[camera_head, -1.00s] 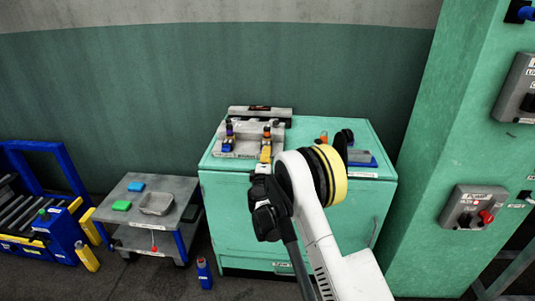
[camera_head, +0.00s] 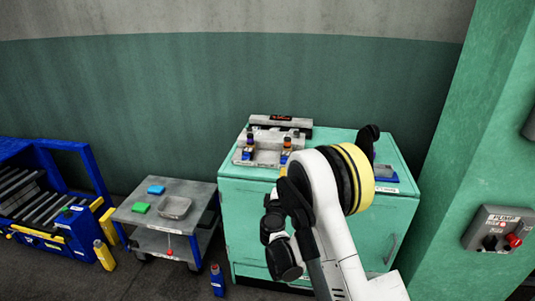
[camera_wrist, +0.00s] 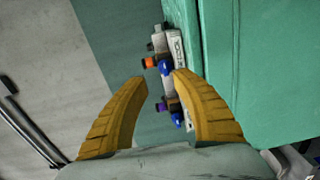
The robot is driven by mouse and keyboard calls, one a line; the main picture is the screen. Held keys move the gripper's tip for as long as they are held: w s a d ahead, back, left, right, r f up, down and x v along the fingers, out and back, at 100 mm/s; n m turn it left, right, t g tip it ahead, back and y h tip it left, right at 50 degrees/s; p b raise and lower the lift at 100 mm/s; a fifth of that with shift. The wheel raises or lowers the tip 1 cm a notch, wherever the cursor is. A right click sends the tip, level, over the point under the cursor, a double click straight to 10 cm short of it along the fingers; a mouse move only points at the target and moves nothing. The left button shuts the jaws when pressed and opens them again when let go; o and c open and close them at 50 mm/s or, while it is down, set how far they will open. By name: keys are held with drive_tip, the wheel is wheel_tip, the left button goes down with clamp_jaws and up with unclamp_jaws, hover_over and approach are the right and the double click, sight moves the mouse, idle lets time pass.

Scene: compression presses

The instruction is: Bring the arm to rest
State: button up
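My gripper (camera_wrist: 160,76) shows in the wrist view as two yellow fingers. They stand apart with nothing held between them. Beyond the fingertips are small blue bottles with orange (camera_wrist: 149,62) and purple (camera_wrist: 161,107) caps; the fingers do not visibly touch them. In the head view my white arm, with its black and yellow rings, stands bent in front of the green cabinet (camera_head: 245,205). My gripper cannot be made out clearly there, as the arm's dark parts cover that area.
A grey rack (camera_head: 268,158) with small bottles stands on the cabinet top. A grey cart (camera_head: 192,190) holds a metal tray (camera_head: 174,207) and blue and green blocks. A blue bottle (camera_head: 217,283) stands on the floor. A green pillar with a pump box (camera_head: 497,229) is at right.

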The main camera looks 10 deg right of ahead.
drive_tip(key=s+d+r+m+g, duration=0.3)
drive_tip(key=s+d+r+m, duration=0.3)
drive_tip(key=r, duration=0.4)
drive_tip(key=s+d+r+m+g, duration=0.2)
drive_tip(key=s+r+m+g, duration=0.15)
drive_tip(key=s, duration=0.75)
drive_tip(key=s+a+f+m+g+y, duration=0.1)
drive_tip(key=s+a+m+y, duration=0.1)
drive_tip(key=s, duration=1)
drive_tip(key=s+a+f+m+g+y, duration=0.2)
drive_tip(key=s+a+y, duration=0.1)
drive_tip(key=s, duration=1)
drive_tip(key=shift+s+a+y, duration=0.2)
drive_tip(key=shift+a+y, duration=0.2)
